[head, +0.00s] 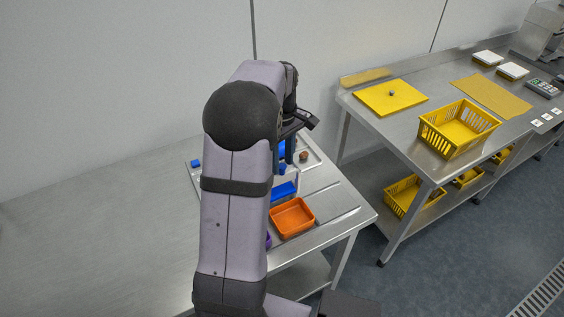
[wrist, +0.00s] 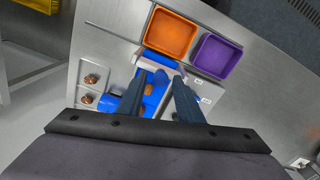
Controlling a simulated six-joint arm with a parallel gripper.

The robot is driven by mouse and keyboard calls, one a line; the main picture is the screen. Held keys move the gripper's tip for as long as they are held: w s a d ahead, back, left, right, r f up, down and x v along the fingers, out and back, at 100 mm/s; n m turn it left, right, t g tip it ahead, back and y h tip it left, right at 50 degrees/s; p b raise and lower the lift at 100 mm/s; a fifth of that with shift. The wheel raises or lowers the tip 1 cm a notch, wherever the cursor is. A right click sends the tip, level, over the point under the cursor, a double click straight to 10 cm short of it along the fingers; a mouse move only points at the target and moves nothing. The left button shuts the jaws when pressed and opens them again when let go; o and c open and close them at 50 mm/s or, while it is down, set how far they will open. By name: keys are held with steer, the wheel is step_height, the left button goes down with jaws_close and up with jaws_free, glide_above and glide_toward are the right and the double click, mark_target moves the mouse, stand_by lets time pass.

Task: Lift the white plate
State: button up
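A pale, whitish upright plate (wrist: 162,60) stands at the end of a blue chute (wrist: 150,100) in the wrist view, just behind the orange tray. In the head view a pale panel (head: 290,177) shows beside the blue part, partly hidden by my arm. My gripper (wrist: 161,76) is open, its two dark fingers apart over the blue chute. The fingertips reach toward the plate; I cannot tell whether they touch it. A brown date (wrist: 149,87) lies in the chute between the fingers.
An orange tray (wrist: 170,33) and a purple tray (wrist: 216,56) sit beyond the plate. A metal tray (wrist: 96,61) with brown dates lies at left. In the head view, a second table at right holds a yellow basket (head: 458,128) and yellow board (head: 391,97).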

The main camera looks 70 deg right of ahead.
mark_target(282, 166)
steer(key=shift+r+b, duration=0.85)
steer(key=shift+r, duration=2.4)
steer(key=w+a+f+n, duration=0.1)
steer(key=w+a+f, duration=0.2)
steer(key=w+a, duration=0.6)
steer(key=w+a+f+n, duration=0.2)
steer(key=w+a, duration=0.7)
steer(key=w, duration=0.1)
steer(key=w+a+f+n, duration=0.1)
steer(key=w+a+f, duration=0.15)
steer(key=a, duration=1.15)
steer(key=s+a+f+n, duration=0.1)
steer(key=s+a+f, duration=0.1)
steer(key=a, duration=0.4)
steer(key=s+a+f+n, duration=0.1)
steer(key=s+a+f, duration=0.2)
steer(key=a, duration=0.4)
steer(key=shift+s+f, duration=0.2)
steer(key=shift+s, duration=0.3)
